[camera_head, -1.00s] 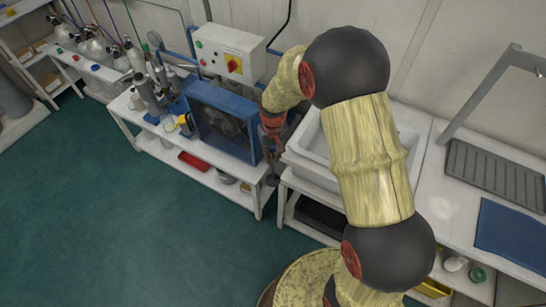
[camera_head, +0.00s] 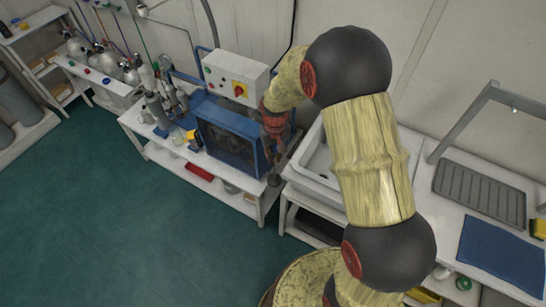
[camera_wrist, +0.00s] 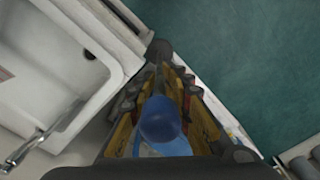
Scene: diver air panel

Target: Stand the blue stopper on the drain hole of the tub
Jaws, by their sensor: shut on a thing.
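My gripper (camera_wrist: 160,85) is shut on the blue stopper (camera_wrist: 163,122), whose rounded blue top shows between the fingers in the wrist view. A dark round end (camera_wrist: 160,48) shows beyond the fingers and seems to be its lower part. In the head view my gripper (camera_head: 272,158) points down at the tub's left side, outside the tub, with a dark end hanging below it. The white tub (camera_head: 316,172) is partly hidden by my arm. In the wrist view the tub (camera_wrist: 68,92) lies to the left, with a dark round hole (camera_wrist: 89,54), apparently the drain hole.
A blue compressor (camera_head: 228,132) with a control box (camera_head: 235,75) stands close left of my gripper. A tap (camera_wrist: 28,148) reaches over the tub's edge. A grey drainer (camera_head: 480,188) and blue mat (camera_head: 503,250) lie right. The green floor (camera_head: 110,220) is clear.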

